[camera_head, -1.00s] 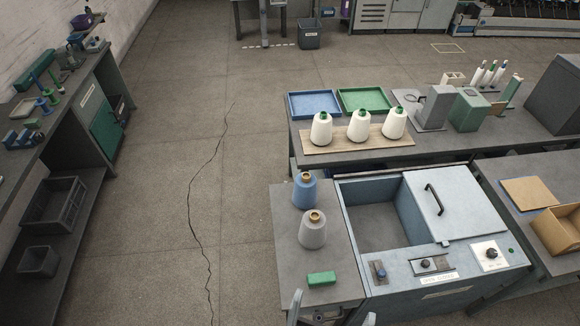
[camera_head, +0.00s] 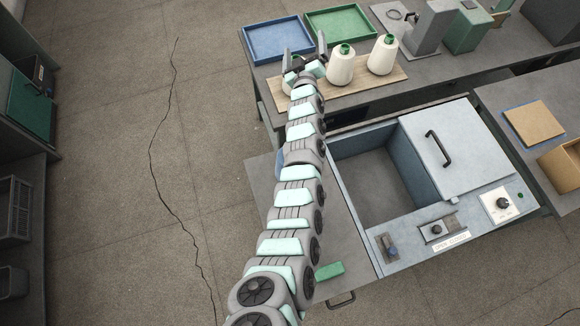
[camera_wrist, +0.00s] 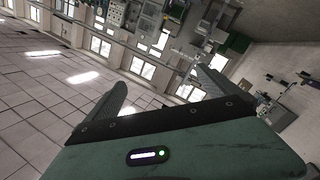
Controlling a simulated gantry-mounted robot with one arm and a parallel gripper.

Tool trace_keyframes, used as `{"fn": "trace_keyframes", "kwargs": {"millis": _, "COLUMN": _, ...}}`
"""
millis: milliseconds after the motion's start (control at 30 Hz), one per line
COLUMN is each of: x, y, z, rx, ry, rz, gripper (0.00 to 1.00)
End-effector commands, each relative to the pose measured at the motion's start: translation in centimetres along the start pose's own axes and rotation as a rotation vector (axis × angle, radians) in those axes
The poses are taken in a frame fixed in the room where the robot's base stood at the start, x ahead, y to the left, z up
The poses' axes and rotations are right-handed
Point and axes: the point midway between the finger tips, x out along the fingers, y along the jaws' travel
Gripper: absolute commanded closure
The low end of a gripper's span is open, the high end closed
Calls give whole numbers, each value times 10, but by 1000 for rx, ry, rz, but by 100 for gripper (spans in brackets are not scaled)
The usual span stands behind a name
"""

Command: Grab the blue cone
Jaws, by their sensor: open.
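The blue cone is almost wholly hidden behind my arm in the head view; only a blue sliver of the cone (camera_head: 279,161) shows at the arm's left edge, on the grey side table (camera_head: 259,172) by the open bin. My gripper (camera_head: 304,54) is open and empty, far beyond the blue cone, over the back table near the white cones. In the wrist view my gripper (camera_wrist: 160,86) shows two spread fingers with only the distant room between them and no cone.
White cones (camera_head: 341,66) stand on a wooden board (camera_head: 372,88), one mostly behind my gripper. Blue (camera_head: 277,40) and green (camera_head: 345,22) trays lie behind. An open-topped bin (camera_head: 371,180) is right of my arm. A green block (camera_head: 330,271) lies near the table front.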

Motion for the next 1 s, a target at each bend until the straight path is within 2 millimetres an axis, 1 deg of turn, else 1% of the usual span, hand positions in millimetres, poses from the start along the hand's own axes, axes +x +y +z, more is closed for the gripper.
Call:
{"fn": "trace_keyframes", "kwargs": {"millis": 33, "x": 15, "y": 14, "z": 11, "rx": -4, "ry": -85, "rz": 18, "gripper": 0}}
{"fn": "trace_keyframes", "kwargs": {"millis": 100, "x": 24, "y": 33, "z": 32, "rx": -4, "ry": -221, "rz": 36, "gripper": 0}}
{"fn": "trace_keyframes", "kwargs": {"millis": 167, "x": 25, "y": 45, "z": 51, "rx": 9, "ry": -341, "rz": 45, "gripper": 0}}
{"fn": "trace_keyframes", "kwargs": {"millis": 200, "x": 23, "y": 54, "z": 63, "rx": 24, "ry": -421, "rz": 51, "gripper": 0}}
{"fn": "trace_keyframes", "kwargs": {"millis": 267, "x": 14, "y": 59, "z": 80, "rx": 55, "ry": -542, "rz": 49, "gripper": 0}}
{"fn": "trace_keyframes", "kwargs": {"millis": 300, "x": 4, "y": 60, "z": 91, "rx": 77, "ry": -623, "rz": 42, "gripper": 0}}
{"fn": "trace_keyframes", "kwargs": {"millis": 367, "x": -14, "y": 56, "z": 107, "rx": 121, "ry": -746, "rz": 23, "gripper": 0}}
{"fn": "trace_keyframes", "kwargs": {"millis": 467, "x": -54, "y": 34, "z": 125, "rx": 210, "ry": -945, "rz": -37, "gripper": 0}}
{"fn": "trace_keyframes", "kwargs": {"millis": 500, "x": -72, "y": 19, "z": 129, "rx": 243, "ry": -1020, "rz": -73, "gripper": 0}}
{"fn": "trace_keyframes", "kwargs": {"millis": 567, "x": -102, "y": -4, "z": 132, "rx": 297, "ry": -1130, "rz": -135, "gripper": 0}}
{"fn": "trace_keyframes", "kwargs": {"millis": 600, "x": -121, "y": -22, "z": 130, "rx": 331, "ry": -1194, "rz": -180, "gripper": 0}}
{"fn": "trace_keyframes", "kwargs": {"millis": 667, "x": -151, "y": -48, "z": 127, "rx": 374, "ry": -1284, "rz": -251, "gripper": 0}}
{"fn": "trace_keyframes", "kwargs": {"millis": 700, "x": -168, "y": -63, "z": 121, "rx": 399, "ry": -1333, "rz": -297, "gripper": 0}}
{"fn": "trace_keyframes", "kwargs": {"millis": 800, "x": -205, "y": -95, "z": 109, "rx": 442, "ry": -1431, "rz": -398, "gripper": 0}}
{"fn": "trace_keyframes", "kwargs": {"millis": 900, "x": -226, "y": -113, "z": 98, "rx": 464, "ry": -1482, "rz": -462, "gripper": 0}}
{"fn": "trace_keyframes", "kwargs": {"millis": 1000, "x": -237, "y": -123, "z": 98, "rx": 471, "ry": -1510, "rz": -491, "gripper": 0}}
